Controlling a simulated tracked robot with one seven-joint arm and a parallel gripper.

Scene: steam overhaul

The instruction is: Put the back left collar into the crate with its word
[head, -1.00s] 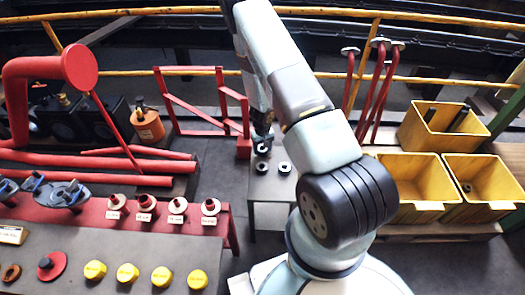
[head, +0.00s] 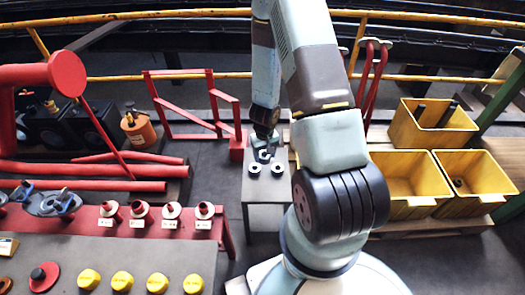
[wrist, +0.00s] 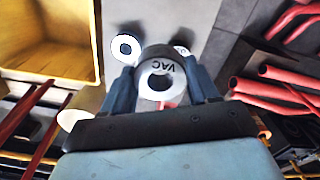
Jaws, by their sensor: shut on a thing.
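My gripper (wrist: 161,88) is shut on a collar (wrist: 147,90), a pale ring with a dark hole, marked VAC on its upper face. In the head view, my gripper (head: 265,139) and the held collar (head: 265,156) are over the back of the small grey table (head: 262,192). Two other collars, a left one (head: 255,168) and a right one (head: 278,168), lie on the table in front of it. Yellow crates stand at right: a back one (head: 405,133), a front left one (head: 400,207) and a front right one (head: 462,207). No words on them are readable.
A red bench (head: 226,238) with fittings and yellow caps is at left. Red pipes (head: 85,168) and a red frame (head: 180,105) lie behind. Upright red pipes (head: 372,85) stand between the table and the crates. My own arm crosses the middle of the view.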

